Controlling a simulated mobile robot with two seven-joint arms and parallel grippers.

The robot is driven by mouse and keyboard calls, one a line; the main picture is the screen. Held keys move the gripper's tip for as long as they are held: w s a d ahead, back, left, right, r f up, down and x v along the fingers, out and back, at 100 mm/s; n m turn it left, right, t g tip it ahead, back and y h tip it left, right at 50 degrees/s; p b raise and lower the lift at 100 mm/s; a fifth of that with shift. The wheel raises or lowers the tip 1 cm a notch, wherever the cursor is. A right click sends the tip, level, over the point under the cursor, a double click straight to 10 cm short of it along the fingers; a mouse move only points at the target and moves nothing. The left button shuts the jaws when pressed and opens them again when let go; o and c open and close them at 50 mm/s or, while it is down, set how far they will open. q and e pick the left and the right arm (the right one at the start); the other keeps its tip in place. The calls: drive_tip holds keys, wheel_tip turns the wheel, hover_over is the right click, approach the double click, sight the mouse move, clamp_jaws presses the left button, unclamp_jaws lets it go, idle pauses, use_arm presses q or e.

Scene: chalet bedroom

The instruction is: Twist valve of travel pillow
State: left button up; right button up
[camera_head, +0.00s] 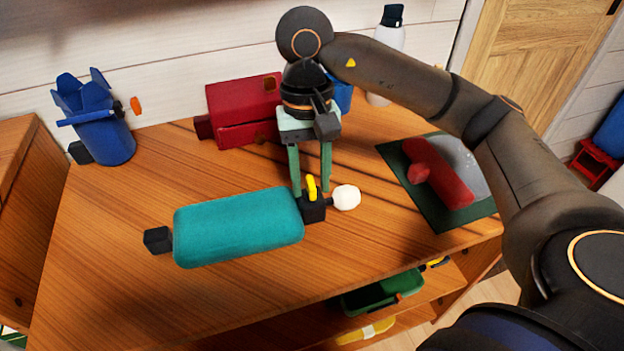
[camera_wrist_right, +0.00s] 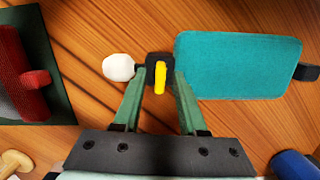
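The travel pillow (camera_head: 240,228) is a teal rounded block lying on the wooden table. Its valve is a black block (camera_head: 313,208) at the right end, with a yellow lever (camera_head: 311,187) and a white knob (camera_head: 346,197) beside it. In the right wrist view the pillow (camera_wrist_right: 240,66), yellow lever (camera_wrist_right: 160,79) and white knob (camera_wrist_right: 118,67) also show. My right gripper (camera_head: 311,186) points down with its green fingers apart, one on each side of the lever. In the right wrist view a gap shows between fingers and lever; contact with the black block is unclear. My left gripper is out of view.
A red box (camera_head: 240,112) stands behind the gripper, and a blue container (camera_head: 100,128) at the back left. A red object (camera_head: 436,172) lies on a dark green board (camera_head: 425,205) at right. A white bottle (camera_head: 389,45) stands at the back. The front-left tabletop is clear.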

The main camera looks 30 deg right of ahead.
drive_tip(key=shift+r, duration=0.1)
drive_tip(key=r+p, duration=0.1)
drive_tip(key=r, duration=0.1)
drive_tip(key=r+p, duration=0.2)
drive_tip(key=w+r+p, duration=0.1)
drive_tip(key=r+p, duration=0.1)
drive_tip(key=shift+d, duration=0.15)
idle(0.9)
